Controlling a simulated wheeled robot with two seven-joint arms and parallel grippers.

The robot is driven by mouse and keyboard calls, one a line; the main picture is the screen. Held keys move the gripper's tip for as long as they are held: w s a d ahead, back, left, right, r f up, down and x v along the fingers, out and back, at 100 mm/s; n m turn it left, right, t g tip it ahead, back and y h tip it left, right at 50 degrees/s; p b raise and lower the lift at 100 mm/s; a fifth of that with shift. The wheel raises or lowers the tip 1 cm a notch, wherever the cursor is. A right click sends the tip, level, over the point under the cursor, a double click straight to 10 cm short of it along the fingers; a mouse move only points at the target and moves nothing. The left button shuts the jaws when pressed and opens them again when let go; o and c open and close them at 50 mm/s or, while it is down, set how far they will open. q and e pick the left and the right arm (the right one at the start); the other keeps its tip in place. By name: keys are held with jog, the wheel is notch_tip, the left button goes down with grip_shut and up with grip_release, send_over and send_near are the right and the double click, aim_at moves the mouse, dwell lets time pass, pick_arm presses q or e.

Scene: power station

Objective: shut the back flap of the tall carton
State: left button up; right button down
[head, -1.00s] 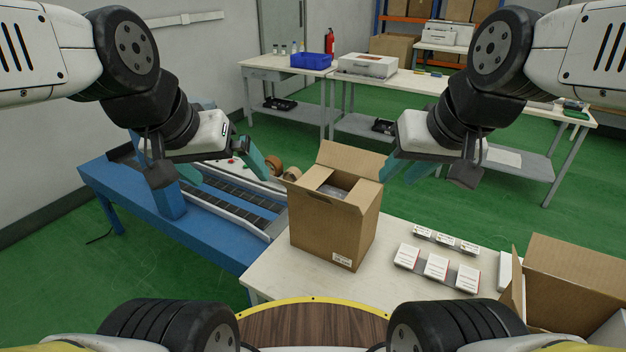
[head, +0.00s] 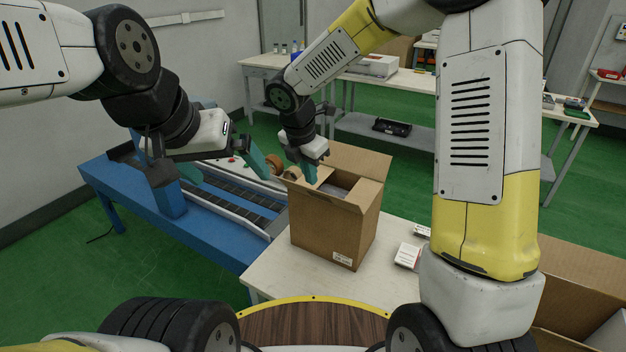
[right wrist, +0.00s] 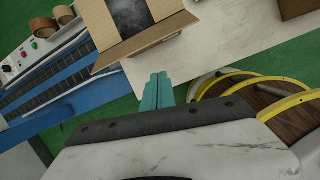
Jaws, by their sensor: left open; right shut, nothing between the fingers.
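The tall carton (head: 325,232) stands upright on the pale table. Its back flap (head: 362,160) stands up, leaning back, and the top is open with dark grey contents partly visible. A front flap juts outward. My right gripper (head: 311,182) points down at the carton's left end in the head view, overlapping the rim. In the right wrist view its closed teal fingers (right wrist: 158,92) hold nothing and show just short of a carton flap (right wrist: 150,42); contact cannot be told. My left gripper (head: 222,165) is open and empty, left of the carton above the conveyor.
A blue conveyor (head: 170,205) runs left of the table (head: 285,275), with tape rolls (head: 275,163) behind. White boxes (head: 408,256) lie right of the carton. An open carton (head: 580,275) is partly hidden by my right arm.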

notch_tip(320, 180, down, 3)
jog(key=w+a+n, duration=0.1)
jog(key=a+n, duration=0.1)
send_over(319, 196)
jog(key=s+a, duration=0.2)
jog(key=s, duration=0.2)
jog(key=shift+f, duration=3.4)
jog(key=shift+d, duration=0.15)
